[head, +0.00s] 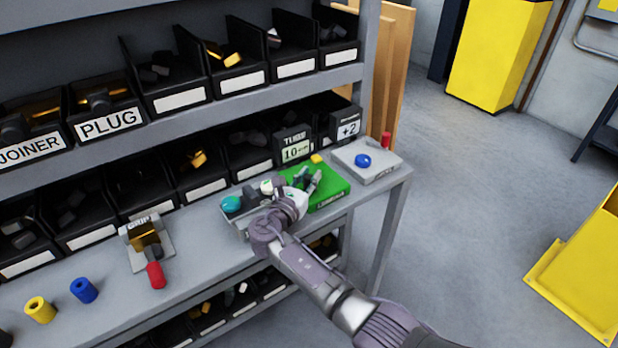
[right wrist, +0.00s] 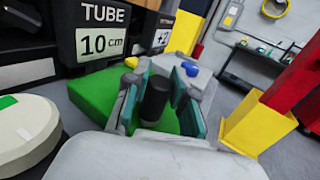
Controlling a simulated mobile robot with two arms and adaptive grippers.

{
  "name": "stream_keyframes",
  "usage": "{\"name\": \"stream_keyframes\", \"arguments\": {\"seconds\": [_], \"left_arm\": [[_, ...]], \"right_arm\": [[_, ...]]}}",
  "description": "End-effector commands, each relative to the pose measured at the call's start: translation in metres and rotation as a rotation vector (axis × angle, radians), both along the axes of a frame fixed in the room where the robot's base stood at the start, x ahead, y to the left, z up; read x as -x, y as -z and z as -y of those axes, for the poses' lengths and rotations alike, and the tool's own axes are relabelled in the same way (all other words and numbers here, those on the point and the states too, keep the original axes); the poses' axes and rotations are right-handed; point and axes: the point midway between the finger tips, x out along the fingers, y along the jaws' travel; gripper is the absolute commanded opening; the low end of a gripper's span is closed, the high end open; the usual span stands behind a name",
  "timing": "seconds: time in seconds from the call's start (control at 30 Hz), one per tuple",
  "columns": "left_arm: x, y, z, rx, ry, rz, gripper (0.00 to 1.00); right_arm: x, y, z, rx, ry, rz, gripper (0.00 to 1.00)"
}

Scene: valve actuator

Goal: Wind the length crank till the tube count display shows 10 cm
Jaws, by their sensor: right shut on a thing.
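The tube count display (head: 296,152) is a dark box behind the green block, and in the right wrist view the same display (right wrist: 102,44) reads TUBE 10 cm. My right gripper (head: 308,182) is over the green block (head: 333,187). In the right wrist view my right gripper (right wrist: 157,98) has its teal-padded fingers on either side of a dark upright cylinder, the length crank's handle (right wrist: 154,99), and is shut on it. The rest of the crank is hidden by the gripper. My left gripper is not in view.
A second display (head: 347,129) reading +2 stands to the right, behind a grey box with a blue knob (head: 362,160). A teal knob (head: 231,204) is left of my gripper. A red-handled grip fixture (head: 146,240) and yellow and blue tubes (head: 84,290) are on the bench at left.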

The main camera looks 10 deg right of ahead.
Motion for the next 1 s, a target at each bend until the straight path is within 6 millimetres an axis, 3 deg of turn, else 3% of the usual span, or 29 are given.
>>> {"name": "stream_keyframes", "arguments": {"seconds": [0.07,0.1,0.23,0.57,1.0], "left_arm": [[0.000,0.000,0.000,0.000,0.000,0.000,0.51],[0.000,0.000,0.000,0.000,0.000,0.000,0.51],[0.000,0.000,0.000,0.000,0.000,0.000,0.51],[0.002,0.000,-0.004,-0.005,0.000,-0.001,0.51],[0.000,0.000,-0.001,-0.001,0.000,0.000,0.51]], "right_arm": [[0.000,0.000,0.000,-0.001,-0.001,-0.001,0.00],[0.000,0.000,0.000,-0.001,-0.001,-0.001,0.30],[0.000,0.000,0.000,-0.001,-0.001,-0.001,0.51],[0.002,0.000,-0.002,-0.001,-0.002,0.001,0.51],[0.050,0.001,-0.042,-0.001,-0.003,0.000,0.51]]}}
